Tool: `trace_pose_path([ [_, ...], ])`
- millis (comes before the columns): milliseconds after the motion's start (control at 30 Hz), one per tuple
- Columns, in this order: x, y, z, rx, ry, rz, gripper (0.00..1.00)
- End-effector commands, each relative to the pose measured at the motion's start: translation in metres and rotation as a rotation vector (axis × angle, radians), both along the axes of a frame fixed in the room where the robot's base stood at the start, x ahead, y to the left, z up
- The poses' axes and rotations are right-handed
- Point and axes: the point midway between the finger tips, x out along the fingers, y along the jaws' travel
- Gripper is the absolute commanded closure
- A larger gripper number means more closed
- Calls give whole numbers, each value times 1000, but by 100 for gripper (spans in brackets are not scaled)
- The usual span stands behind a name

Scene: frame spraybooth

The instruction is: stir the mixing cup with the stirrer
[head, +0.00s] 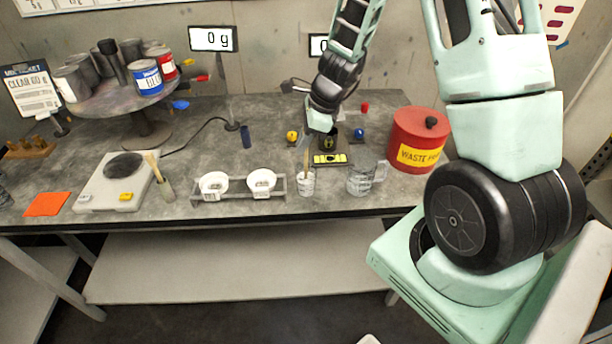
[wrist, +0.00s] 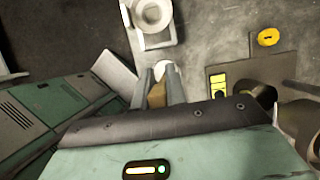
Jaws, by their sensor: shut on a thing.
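The mixing cup (head: 306,187) is a small whitish, see-through cup with markings, upright near the bench's front edge. The stirrer (head: 306,160) is a wooden stick standing nearly upright with its lower end inside the cup. My gripper (head: 309,142) is above the cup, shut on the upper part of the stirrer. In the wrist view my gripper (wrist: 160,82) has the brown stirrer (wrist: 157,95) between its fingers, and a pale round part of the cup (wrist: 162,68) shows just beyond the fingertips. The stirrer's lower tip is hidden in the cup.
A rack (head: 237,192) with two white strainer cups stands left of the cup. A clear measuring jug (head: 362,181) stands close on the right, with a red waste can (head: 417,140) beyond. A yellow-marked device (head: 330,159) lies behind. A scale (head: 118,182) is at the left.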

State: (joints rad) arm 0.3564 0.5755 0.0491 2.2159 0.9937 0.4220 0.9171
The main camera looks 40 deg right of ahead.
Motion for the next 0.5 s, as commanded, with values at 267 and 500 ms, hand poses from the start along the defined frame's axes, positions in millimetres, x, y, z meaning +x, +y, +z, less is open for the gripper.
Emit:
trace_pose_path([
  [267,0,0,25,0,0,1,100],
  [500,0,0,43,0,0,1,100],
])
